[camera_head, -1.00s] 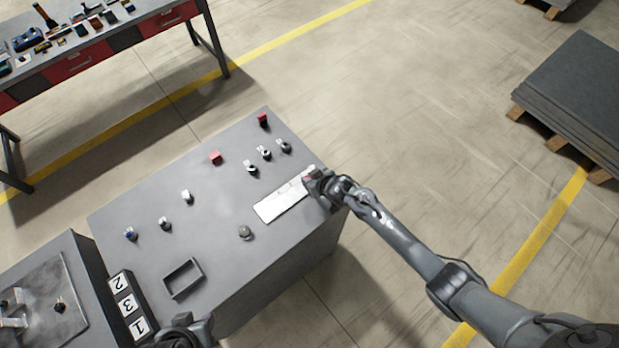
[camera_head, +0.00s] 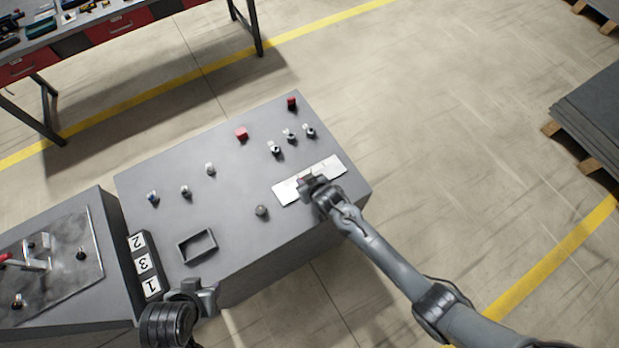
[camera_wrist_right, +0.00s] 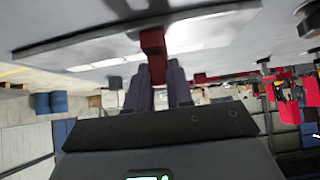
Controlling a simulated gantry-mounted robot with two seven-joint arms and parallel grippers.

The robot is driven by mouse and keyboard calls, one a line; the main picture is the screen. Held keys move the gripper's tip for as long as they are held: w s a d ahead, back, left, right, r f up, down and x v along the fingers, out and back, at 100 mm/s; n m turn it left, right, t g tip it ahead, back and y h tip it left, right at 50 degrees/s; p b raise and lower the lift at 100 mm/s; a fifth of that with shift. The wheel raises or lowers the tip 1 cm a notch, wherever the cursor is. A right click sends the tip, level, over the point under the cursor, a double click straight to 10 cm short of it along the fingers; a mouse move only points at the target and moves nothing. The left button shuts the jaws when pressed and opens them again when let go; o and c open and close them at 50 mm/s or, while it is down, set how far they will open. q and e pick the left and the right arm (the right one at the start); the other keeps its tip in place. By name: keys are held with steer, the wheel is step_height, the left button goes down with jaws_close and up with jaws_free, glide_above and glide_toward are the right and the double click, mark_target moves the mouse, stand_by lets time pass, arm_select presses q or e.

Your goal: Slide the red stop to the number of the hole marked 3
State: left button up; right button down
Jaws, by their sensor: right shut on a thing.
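The white scale plate (camera_head: 334,168) lies on the grey cabinet top near its right front edge. My right gripper (camera_head: 308,184) is over the middle of this plate. In the right wrist view, its fingers (camera_wrist_right: 153,82) are shut on the red stop (camera_wrist_right: 153,42), which sits at the plate's edge. In the head view the stop is mostly hidden by the gripper, and the scale marks are too small to read. Number cards 2, 3 and 1 (camera_head: 144,264) stand in a column at the cabinet's left side, with 3 in the middle. My left gripper (camera_head: 207,296) is at the front left; its jaws are unclear.
A metal plate (camera_head: 70,278) with several small fittings lies on the lower left box.

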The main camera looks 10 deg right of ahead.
steer(key=c, duration=1)
jaws_free()
steer(key=v, duration=1)
steer(key=shift+s+d+r, duration=0.2)
steer(key=shift+s+r, duration=0.05)
